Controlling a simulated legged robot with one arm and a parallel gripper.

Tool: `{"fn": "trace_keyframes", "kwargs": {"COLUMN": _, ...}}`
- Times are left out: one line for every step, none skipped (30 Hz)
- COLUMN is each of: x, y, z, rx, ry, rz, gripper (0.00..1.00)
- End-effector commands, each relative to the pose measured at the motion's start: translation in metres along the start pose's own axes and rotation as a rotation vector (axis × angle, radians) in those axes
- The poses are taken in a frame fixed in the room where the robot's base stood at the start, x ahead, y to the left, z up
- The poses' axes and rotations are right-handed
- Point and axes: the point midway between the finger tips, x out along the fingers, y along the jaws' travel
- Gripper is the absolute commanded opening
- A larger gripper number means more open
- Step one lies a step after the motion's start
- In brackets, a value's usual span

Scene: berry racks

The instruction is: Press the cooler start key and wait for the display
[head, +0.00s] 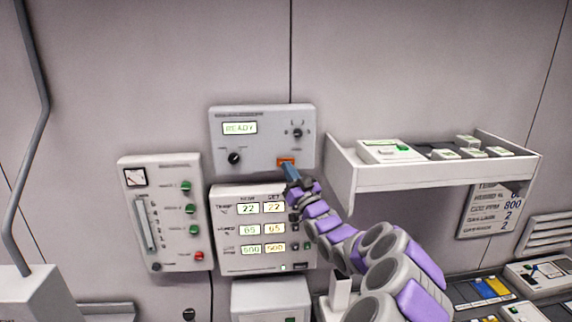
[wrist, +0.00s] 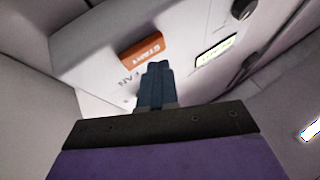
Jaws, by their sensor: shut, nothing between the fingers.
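The orange start key (head: 286,160) is at the lower right of the grey cooler panel (head: 262,142) on the wall. In the wrist view the key (wrist: 141,50) shows its "START" lettering, just above and left of my fingertips. The panel's display (head: 240,128) reads "READY"; it also shows in the wrist view (wrist: 215,50), too slanted to read. My gripper (head: 287,167) is shut and empty, its blue fingers (wrist: 156,70) pointing at the panel right by the key. I cannot tell whether the tips touch it.
Below the panel is a unit with temperature readouts (head: 251,190). A box with green buttons and one red button (head: 166,215) is at left. A shelf (head: 440,178) with small devices juts out at right, near my arm.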

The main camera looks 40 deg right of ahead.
Motion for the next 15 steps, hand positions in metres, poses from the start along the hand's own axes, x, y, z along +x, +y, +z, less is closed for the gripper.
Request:
{"fn": "trace_keyframes", "kwargs": {"x": 0.0, "y": 0.0, "z": 0.0001, "rx": 0.0, "ry": 0.0, "rz": 0.0, "gripper": 0.0}}
{"fn": "trace_keyframes", "kwargs": {"x": 0.0, "y": 0.0, "z": 0.0001, "rx": 0.0, "ry": 0.0, "rz": 0.0, "gripper": 0.0}}
{"fn": "trace_keyframes", "kwargs": {"x": 0.0, "y": 0.0, "z": 0.0001, "rx": 0.0, "ry": 0.0, "rz": 0.0, "gripper": 0.0}}
{"fn": "trace_keyframes", "kwargs": {"x": 0.0, "y": 0.0001, "z": 0.0, "rx": 0.0, "ry": 0.0, "rz": 0.0, "gripper": 0.0}}
{"fn": "trace_keyframes", "kwargs": {"x": 0.0, "y": 0.0001, "z": 0.0, "rx": 0.0, "ry": 0.0, "rz": 0.0, "gripper": 0.0}}
{"fn": "trace_keyframes", "kwargs": {"x": 0.0, "y": 0.0, "z": 0.0001, "rx": 0.0, "ry": 0.0, "rz": 0.0, "gripper": 0.0}}
{"fn": "trace_keyframes", "kwargs": {"x": 0.0001, "y": 0.0002, "z": 0.0002, "rx": 0.0, "ry": 0.0, "rz": 0.0, "gripper": 0.0}}
{"fn": "trace_keyframes", "kwargs": {"x": 0.0003, "y": 0.0002, "z": 0.0004, "rx": 0.0, "ry": 0.0, "rz": 0.0, "gripper": 0.0}}
{"fn": "trace_keyframes", "kwargs": {"x": 0.0009, "y": 0.0004, "z": 0.0005, "rx": -0.001, "ry": 0.0, "rz": 0.0, "gripper": 0.0}}
{"fn": "trace_keyframes", "kwargs": {"x": 0.0015, "y": 0.0007, "z": 0.0009, "rx": -0.001, "ry": 0.0, "rz": 0.0, "gripper": 0.0}}
{"fn": "trace_keyframes", "kwargs": {"x": 0.0022, "y": 0.0011, "z": 0.0011, "rx": -0.002, "ry": 0.0, "rz": 0.0, "gripper": 0.0}}
{"fn": "trace_keyframes", "kwargs": {"x": 0.0033, "y": 0.0018, "z": 0.0015, "rx": -0.002, "ry": 0.0, "rz": 0.001, "gripper": 0.0}}
{"fn": "trace_keyframes", "kwargs": {"x": 0.0041, "y": 0.0022, "z": 0.0016, "rx": -0.002, "ry": 0.0, "rz": 0.001, "gripper": 0.0}}
{"fn": "trace_keyframes", "kwargs": {"x": 0.0049, "y": 0.0025, "z": 0.0017, "rx": -0.001, "ry": 0.0, "rz": 0.001, "gripper": 0.0}}
{"fn": "trace_keyframes", "kwargs": {"x": 0.0057, "y": 0.0027, "z": 0.0017, "rx": -0.001, "ry": 0.0, "rz": 0.001, "gripper": 0.0}}
